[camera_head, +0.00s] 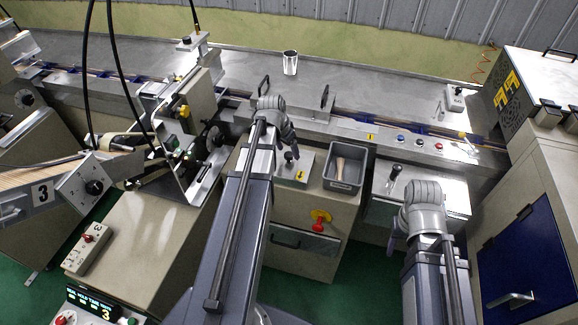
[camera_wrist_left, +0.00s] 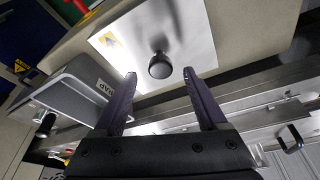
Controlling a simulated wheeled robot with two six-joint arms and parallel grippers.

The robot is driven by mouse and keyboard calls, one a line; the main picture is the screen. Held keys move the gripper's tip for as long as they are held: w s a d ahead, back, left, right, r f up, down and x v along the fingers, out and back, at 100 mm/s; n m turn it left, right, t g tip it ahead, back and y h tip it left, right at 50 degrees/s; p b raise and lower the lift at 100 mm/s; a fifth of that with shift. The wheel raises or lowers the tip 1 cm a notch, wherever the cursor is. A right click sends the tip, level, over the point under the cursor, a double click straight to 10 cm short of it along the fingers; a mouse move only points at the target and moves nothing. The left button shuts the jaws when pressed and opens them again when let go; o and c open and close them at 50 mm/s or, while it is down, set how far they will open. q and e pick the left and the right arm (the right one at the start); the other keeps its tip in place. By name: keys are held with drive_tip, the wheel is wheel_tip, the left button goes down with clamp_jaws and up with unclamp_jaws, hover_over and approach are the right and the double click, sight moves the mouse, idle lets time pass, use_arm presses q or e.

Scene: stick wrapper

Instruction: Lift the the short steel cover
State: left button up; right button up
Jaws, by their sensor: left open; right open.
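A bare steel cover (camera_head: 300,109) with two upright black handles lies on the line behind my left gripper; I take it for the short steel cover. My left gripper (camera_head: 290,152) is open and empty, above a pale plate (camera_head: 299,174) with a black knob. In the left wrist view the knob (camera_wrist_left: 160,66) appears beyond and between the open fingertips (camera_wrist_left: 159,77). My right gripper (camera_head: 397,232) is at the lower right, mostly hidden by its wrist.
A grey bin (camera_head: 356,172) with a pale tool inside stands right of the plate. Another knobbed plate (camera_head: 445,197) lies further right. A red emergency knob (camera_head: 320,222) sits on the cabinet front. A metal cup (camera_head: 290,63) stands on the bench behind, with clear bench around it.

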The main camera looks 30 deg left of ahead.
sight(289, 154)
use_arm(q)
drive_tip(key=b+x, duration=0.2)
drive_tip(key=x, duration=0.2)
drive_tip(key=shift+s+a+b, duration=0.1)
drive_tip(key=shift+b, duration=0.3)
drive_tip(key=shift+r, duration=0.1)
drive_tip(key=shift+c, duration=0.3)
clamp_jaws()
idle(0.6)
